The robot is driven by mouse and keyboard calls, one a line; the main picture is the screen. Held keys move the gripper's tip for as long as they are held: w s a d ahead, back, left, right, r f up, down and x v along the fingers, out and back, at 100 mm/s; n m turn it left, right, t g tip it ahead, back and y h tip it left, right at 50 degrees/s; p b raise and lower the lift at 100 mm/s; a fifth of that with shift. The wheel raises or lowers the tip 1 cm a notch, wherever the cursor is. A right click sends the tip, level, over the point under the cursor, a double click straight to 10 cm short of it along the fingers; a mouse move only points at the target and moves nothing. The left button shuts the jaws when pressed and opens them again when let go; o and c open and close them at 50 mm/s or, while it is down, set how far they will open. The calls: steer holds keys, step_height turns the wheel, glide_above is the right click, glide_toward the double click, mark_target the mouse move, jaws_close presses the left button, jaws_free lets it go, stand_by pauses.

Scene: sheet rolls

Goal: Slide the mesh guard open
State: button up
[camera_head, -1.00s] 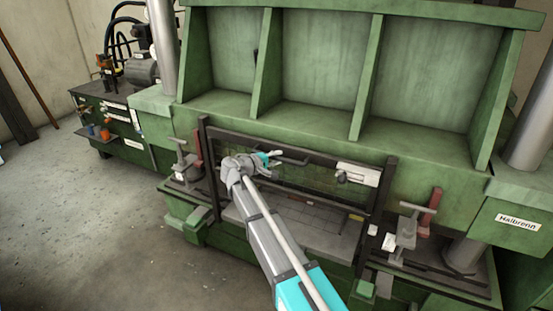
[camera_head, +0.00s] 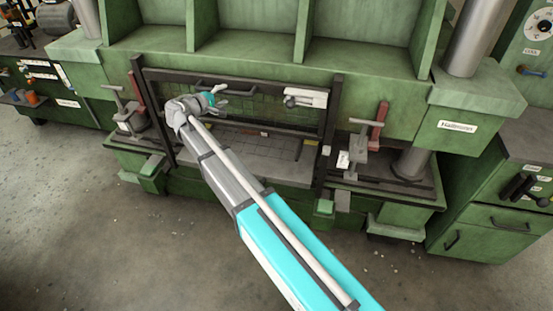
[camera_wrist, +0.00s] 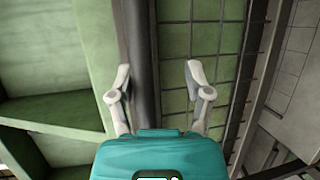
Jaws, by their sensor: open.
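The mesh guard (camera_head: 270,111) is a dark-framed wire grid across the opening at the front of the green press. Its mesh also shows in the wrist view (camera_wrist: 210,30). A dark bar handle (camera_head: 240,87) runs along its upper part. My gripper (camera_head: 219,93) is in front of the guard's upper left part, close to the handle. In the wrist view, my gripper's two fingers (camera_wrist: 158,75) are spread apart. A dark bar (camera_wrist: 142,45) runs beside the left finger, with mesh beyond the right finger. I cannot tell whether either finger touches the bar.
Dark posts (camera_head: 330,135) flank the guard. Clamps with red parts (camera_head: 377,122) stand at both sides of the press. A green cabinet (camera_head: 490,205) is at right. The grey floor (camera_head: 120,250) in front is clear.

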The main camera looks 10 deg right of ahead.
steer(key=shift+f+b, duration=9.3)
steer(key=shift+f, duration=0.35)
steer(key=p+v, duration=0.3)
steer(key=v, duration=1.1)
steer(key=s+d+m+g+y+p, duration=0.1)
steer(key=s+d+m+g+p, duration=0.1)
steer(key=d, duration=0.6)
steer(key=s+d+m+g+y+p, duration=0.1)
steer(key=s+d+m+g+p, duration=0.1)
steer(key=d, duration=0.7)
steer(key=s+d+m+g+p, duration=0.2)
steer(key=d+p, duration=0.4)
steer(key=d, duration=0.3)
steer(key=shift+s+d+r+g+y, duration=0.2)
steer(key=shift+s+r+g+y, duration=0.2)
steer(key=shift+s+g, duration=0.35)
steer(key=w+a+n+t+y+b, duration=0.2)
steer(key=a+n+t+b, duration=0.6)
steer(key=a, duration=1.2)
steer(key=w+n+t, duration=0.1)
steer(key=w+t, duration=0.1)
steer(key=shift+a+r+n+t+y+b, duration=0.3)
steer(key=shift+a+n+t+b, duration=0.05)
steer(key=shift+a+n+b, duration=0.05)
